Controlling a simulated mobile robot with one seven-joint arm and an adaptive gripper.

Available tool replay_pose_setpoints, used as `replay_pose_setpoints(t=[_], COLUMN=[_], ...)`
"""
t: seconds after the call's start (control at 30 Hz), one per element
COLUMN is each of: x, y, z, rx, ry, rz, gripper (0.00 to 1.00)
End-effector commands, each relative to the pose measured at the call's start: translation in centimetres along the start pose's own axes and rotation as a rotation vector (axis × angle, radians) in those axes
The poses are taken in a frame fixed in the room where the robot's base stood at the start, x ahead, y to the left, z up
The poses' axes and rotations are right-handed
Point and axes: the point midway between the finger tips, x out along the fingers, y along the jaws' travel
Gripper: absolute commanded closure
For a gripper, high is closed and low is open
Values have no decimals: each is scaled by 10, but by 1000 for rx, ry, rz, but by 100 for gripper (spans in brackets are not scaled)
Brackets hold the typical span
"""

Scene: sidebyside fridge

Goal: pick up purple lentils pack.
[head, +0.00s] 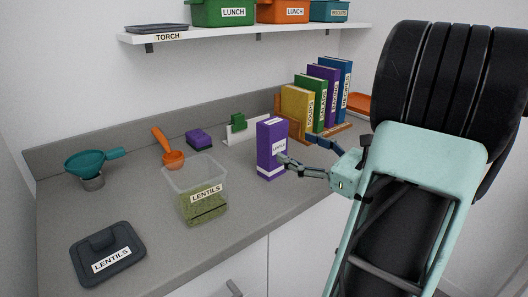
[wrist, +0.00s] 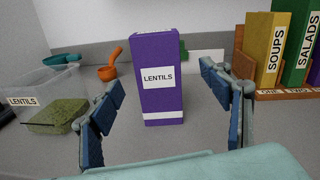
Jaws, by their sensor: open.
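The purple lentils pack (head: 270,140) stands upright on the grey counter, with a white LENTILS label. In the wrist view the pack (wrist: 160,100) is in the middle, with clear gaps to the fingers on both sides. My gripper (head: 295,148) is open and comes from the right in the head view. Its nearer finger overlaps the pack's right edge there; the other finger is behind, to the right of the pack. In the wrist view my gripper (wrist: 161,76) has one blue-padded finger on each side of the pack. I cannot tell whether either finger touches it.
A clear LENTILS container (head: 190,180) with green contents stands left of the pack, near a dark lid (head: 108,252). An orange scoop (head: 170,155), teal funnel (head: 92,163) and purple sponge (head: 199,139) lie behind. Books (head: 297,108) stand at the back right, close to my gripper.

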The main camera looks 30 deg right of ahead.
Motion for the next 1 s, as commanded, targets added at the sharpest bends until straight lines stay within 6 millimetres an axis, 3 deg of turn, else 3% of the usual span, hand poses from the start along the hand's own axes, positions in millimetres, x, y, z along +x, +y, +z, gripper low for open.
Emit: replay_pose_setpoints(t=[0.1,0.27,0.5,0.77,1.0], x=[-16,-19,18,40,75], y=[0,2,2,3,6], z=[-16,-22,-23,-24,-27], rx=[108,164,164,164,162], ry=[7,10,10,10,10], rz=[-21,-26,-25,-25,-25], gripper=[29,29,29,29,29])
